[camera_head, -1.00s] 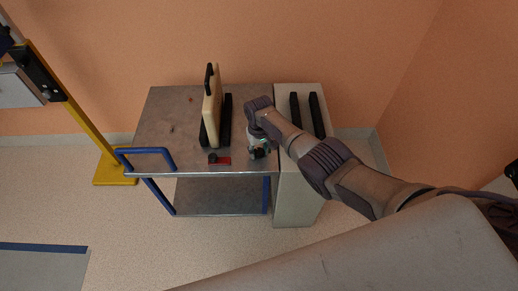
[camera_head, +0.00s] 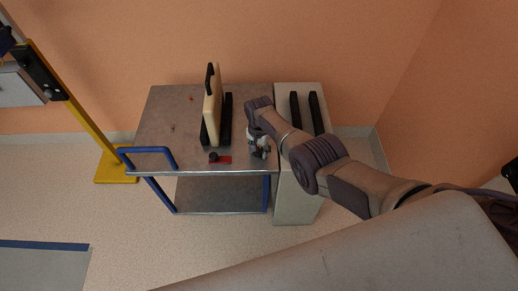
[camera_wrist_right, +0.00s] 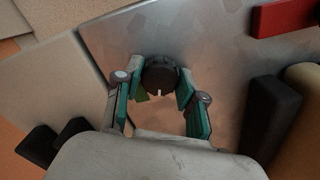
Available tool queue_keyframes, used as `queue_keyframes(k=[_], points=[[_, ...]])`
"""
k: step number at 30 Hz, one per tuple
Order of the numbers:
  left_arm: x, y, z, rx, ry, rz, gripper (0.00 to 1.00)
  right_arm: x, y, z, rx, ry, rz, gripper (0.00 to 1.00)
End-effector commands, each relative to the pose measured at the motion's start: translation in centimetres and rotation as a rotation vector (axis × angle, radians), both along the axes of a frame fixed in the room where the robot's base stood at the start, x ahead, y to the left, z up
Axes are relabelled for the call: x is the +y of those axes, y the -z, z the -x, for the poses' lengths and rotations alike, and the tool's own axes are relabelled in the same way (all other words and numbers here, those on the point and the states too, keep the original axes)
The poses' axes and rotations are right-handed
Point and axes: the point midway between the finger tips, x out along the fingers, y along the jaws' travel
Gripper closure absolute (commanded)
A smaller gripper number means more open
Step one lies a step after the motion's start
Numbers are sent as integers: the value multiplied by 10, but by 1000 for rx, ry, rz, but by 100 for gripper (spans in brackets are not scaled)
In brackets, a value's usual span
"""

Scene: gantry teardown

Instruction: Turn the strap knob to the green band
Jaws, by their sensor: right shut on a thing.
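The strap knob (camera_wrist_right: 161,75) is a round dark knob with a short white mark on its rim, seen in the right wrist view. A small green band (camera_wrist_right: 141,97) shows on the metal top beside it, just left of the white mark; part of it may be hidden. My right gripper (camera_wrist_right: 157,82) is shut on the knob, one teal-padded finger on each side. In the head view my right gripper (camera_head: 260,148) is at the cart's front right and hides the knob. My left gripper is not in view.
The metal cart (camera_head: 165,125) has blue handles and carries a cream panel (camera_head: 212,113) in black holders. A red strip (camera_head: 224,160) with a dark piece lies left of my right gripper. A pale cabinet (camera_head: 292,185) with two black bars adjoins on the right.

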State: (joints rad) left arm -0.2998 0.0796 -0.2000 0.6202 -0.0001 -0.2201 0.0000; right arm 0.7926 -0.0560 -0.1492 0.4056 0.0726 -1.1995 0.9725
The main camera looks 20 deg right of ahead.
Motion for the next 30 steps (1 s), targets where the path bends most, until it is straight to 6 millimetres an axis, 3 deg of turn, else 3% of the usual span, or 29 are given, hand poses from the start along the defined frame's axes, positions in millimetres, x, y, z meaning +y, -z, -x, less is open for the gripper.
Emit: queue_keyframes(k=[18,30], points=[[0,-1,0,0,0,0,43,0,-2,-2,-5,542,1,95],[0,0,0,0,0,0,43,-1,-2,-3,-7,713,2,95]])
